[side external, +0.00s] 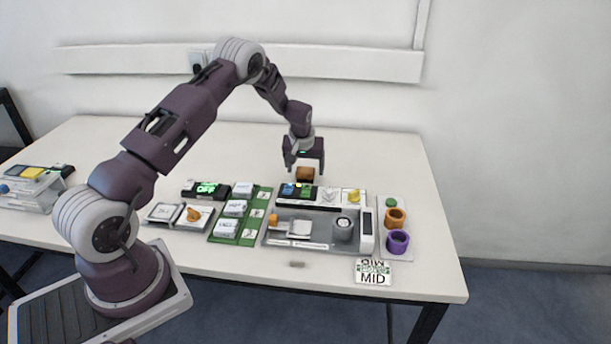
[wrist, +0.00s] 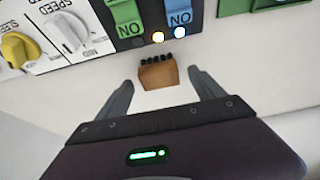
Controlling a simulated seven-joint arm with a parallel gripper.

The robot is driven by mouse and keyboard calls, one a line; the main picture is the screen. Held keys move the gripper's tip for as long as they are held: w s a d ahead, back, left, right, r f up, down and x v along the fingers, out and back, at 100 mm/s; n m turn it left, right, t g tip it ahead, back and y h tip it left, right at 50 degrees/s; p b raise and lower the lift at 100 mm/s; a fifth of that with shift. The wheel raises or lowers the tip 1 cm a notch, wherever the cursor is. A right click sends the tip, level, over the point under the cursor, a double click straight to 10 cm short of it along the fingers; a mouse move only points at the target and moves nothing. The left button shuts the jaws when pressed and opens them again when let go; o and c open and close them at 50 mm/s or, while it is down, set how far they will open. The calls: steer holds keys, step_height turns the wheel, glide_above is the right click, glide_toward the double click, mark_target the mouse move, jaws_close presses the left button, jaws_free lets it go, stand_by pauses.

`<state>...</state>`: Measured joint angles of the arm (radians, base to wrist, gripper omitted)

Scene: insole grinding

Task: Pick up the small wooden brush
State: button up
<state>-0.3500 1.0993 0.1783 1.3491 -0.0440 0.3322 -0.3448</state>
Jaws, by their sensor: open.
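The small wooden brush (wrist: 158,75) is a brown block with a row of dark bristles along one side. In the wrist view it lies on the white table between the two fingers of my gripper (wrist: 162,85), near the fingertips. My gripper is open, and neither finger touches the brush. In the side view the brush (side external: 305,174) shows below my gripper (side external: 304,168), behind the control panel. From these frames I cannot tell the exact height of the fingers over the table.
A control panel (side external: 322,205) with green and blue switches and a yellow knob stands close to the brush. A grey tray (side external: 275,238), a green board (side external: 226,239), and orange (side external: 395,218) and purple (side external: 398,242) cups are nearby. The table behind the brush is clear.

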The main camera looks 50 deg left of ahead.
mark_target(305, 169)
steer(key=shift+x, duration=1)
steer(key=c, duration=1.5)
steer(key=shift+o, duration=0.2)
step_height(305, 169, up, 10)
steer(key=shift+r, duration=0.1)
